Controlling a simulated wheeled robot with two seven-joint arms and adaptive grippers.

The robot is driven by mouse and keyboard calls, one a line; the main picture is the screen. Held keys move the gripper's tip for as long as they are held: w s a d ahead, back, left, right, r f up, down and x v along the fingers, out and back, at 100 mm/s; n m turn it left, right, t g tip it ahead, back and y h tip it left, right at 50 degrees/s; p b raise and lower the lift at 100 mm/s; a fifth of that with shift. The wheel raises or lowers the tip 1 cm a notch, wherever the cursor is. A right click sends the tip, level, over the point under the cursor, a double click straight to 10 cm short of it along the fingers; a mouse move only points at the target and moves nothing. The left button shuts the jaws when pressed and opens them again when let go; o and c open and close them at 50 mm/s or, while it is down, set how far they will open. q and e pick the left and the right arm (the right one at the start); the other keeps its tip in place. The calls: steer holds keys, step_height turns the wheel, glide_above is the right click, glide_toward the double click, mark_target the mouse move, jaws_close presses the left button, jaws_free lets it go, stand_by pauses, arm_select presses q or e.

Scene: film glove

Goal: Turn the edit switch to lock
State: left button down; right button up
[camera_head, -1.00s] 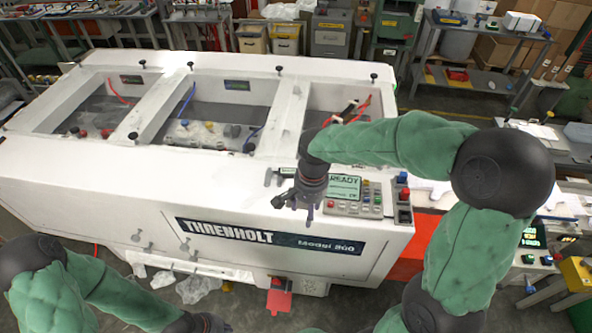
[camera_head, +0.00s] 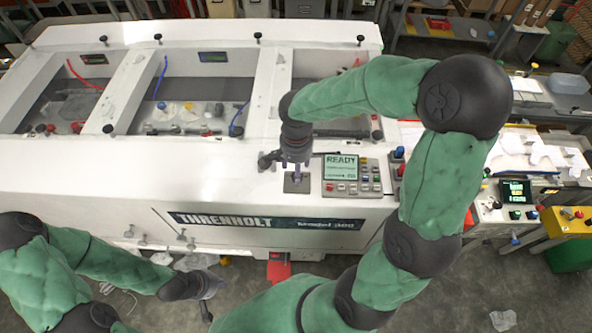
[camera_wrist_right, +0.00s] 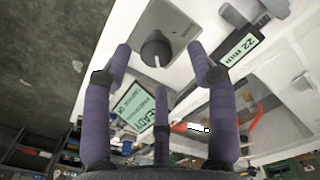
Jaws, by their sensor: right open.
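The edit switch (camera_wrist_right: 156,48) is a dark round knob with a white pointer mark on a grey plate (camera_wrist_right: 180,22); its lettering is too small to read. In the head view the plate (camera_head: 298,186) lies on the white machine's front ledge, left of the READY panel. My right gripper (camera_head: 297,168) points down above the plate, its fingers open and empty. In the right wrist view its fingers spread around the knob's position, with no contact visible. My left gripper (camera_head: 208,292) hangs low in front of the machine, fingers apart and empty.
The READY panel (camera_head: 341,167) with buttons sits just right of the plate. Open bays (camera_head: 200,95) lie behind the ledge. A red box (camera_head: 278,268) hangs below the machine's front.

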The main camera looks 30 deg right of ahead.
steer(key=f, duration=0.2)
steer(key=shift+s+f, duration=0.3)
steer(key=shift+s, duration=0.05)
steer(key=shift+w+f, duration=0.2)
steer(key=shift+s, duration=0.1)
steer(key=c, duration=1.1)
